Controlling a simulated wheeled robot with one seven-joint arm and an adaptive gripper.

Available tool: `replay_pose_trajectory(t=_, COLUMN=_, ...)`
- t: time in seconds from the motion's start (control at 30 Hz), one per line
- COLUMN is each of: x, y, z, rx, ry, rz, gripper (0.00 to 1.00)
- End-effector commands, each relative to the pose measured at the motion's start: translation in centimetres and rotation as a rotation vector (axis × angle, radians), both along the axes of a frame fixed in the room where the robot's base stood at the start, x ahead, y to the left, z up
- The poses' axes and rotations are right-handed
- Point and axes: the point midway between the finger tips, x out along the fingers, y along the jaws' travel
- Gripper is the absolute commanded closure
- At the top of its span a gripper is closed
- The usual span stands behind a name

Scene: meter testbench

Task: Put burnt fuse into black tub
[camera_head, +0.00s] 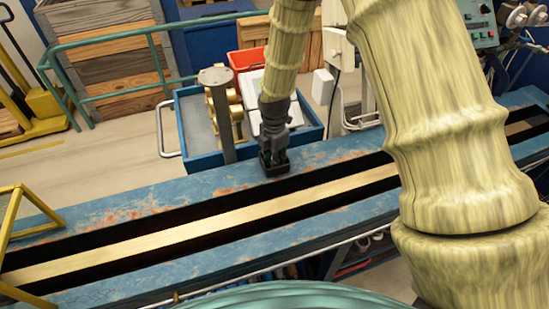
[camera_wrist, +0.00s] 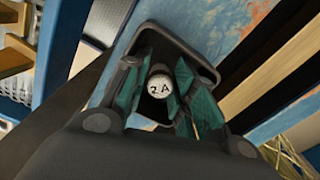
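The small black tub (camera_head: 266,171) stands on the blue bench, near its far edge. Its dark rim (camera_wrist: 203,60) frames the fingers in the wrist view. My gripper (camera_head: 274,152) points down into the tub; in the wrist view its teal-padded fingers (camera_wrist: 162,92) reach inside the rim. A fuse (camera_wrist: 160,86) with a pale round end marked "2 A" is upright between the pads, which appear to be against its sides. Its lower part is hidden, and I cannot see whether it touches the tub floor. The fuse cannot be made out in the head view.
The blue bench (camera_head: 120,215) has dark channels and a tan strip along it. A grey post (camera_head: 221,115) stands just left of my gripper. Behind is a blue tray (camera_head: 193,135) with brass parts. A yellow frame (camera_head: 10,225) is at far left. The bench between is clear.

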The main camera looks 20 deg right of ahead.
Motion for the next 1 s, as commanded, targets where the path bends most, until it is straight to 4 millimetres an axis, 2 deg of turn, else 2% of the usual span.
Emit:
replay_pose_trajectory(t=0.27, x=0.0, y=0.0, z=0.1, rx=0.0, ry=0.0, rz=0.0, gripper=0.72)
replay_pose_trajectory(t=0.47, x=0.1, y=0.0, z=1.1, rx=0.001, ry=-0.003, rz=0.0, gripper=0.72)
replay_pose_trajectory(t=1.0, x=0.1, y=0.0, z=7.5, rx=0.0, ry=-0.004, rz=0.0, gripper=0.72)
